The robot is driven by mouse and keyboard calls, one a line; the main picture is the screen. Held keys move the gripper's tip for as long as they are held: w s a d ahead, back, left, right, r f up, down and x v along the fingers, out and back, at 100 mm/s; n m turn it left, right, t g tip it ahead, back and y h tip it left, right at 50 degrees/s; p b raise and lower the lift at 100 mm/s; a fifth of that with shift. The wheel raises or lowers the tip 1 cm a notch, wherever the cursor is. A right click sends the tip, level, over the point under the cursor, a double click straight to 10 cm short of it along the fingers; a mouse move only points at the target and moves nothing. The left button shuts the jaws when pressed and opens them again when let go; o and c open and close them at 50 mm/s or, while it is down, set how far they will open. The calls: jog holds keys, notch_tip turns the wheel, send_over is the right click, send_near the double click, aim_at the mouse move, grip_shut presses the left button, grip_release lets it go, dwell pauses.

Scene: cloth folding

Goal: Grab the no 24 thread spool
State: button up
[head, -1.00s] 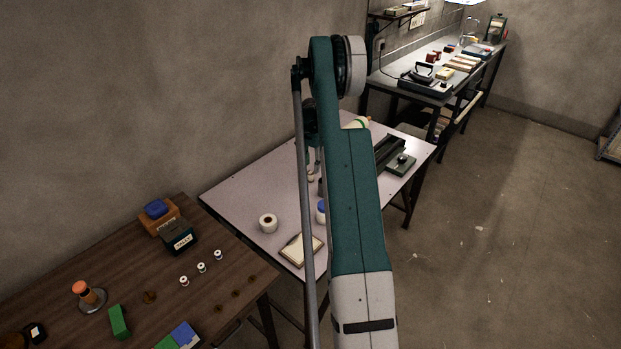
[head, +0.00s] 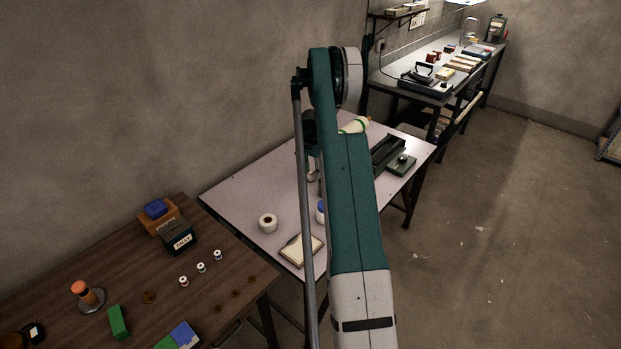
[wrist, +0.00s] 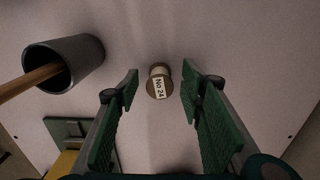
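The No 24 thread spool (wrist: 158,84) shows in the wrist view, on the pale table top. It has brownish ends and a white label reading "No 24". My gripper (wrist: 160,88) is open, with one green-padded finger on each side of the spool in the picture. I see a gap between the spool and each finger, and I cannot tell the height of the fingers above the table. In the head view my own arm hides most of the gripper and the spool.
In the wrist view a dark grey cup (wrist: 88,52) holding a wooden stick stands left of the spool. A green and yellow object (wrist: 68,135) lies at lower left. In the head view a white roll (head: 268,222) and a notepad (head: 301,249) are on the same pale table (head: 238,190).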

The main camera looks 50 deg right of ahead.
aim_at(311, 172)
dwell(0.3)
jog(key=c, duration=0.9)
jog(key=shift+r+p, duration=0.35)
jog(key=shift+r, duration=4.7)
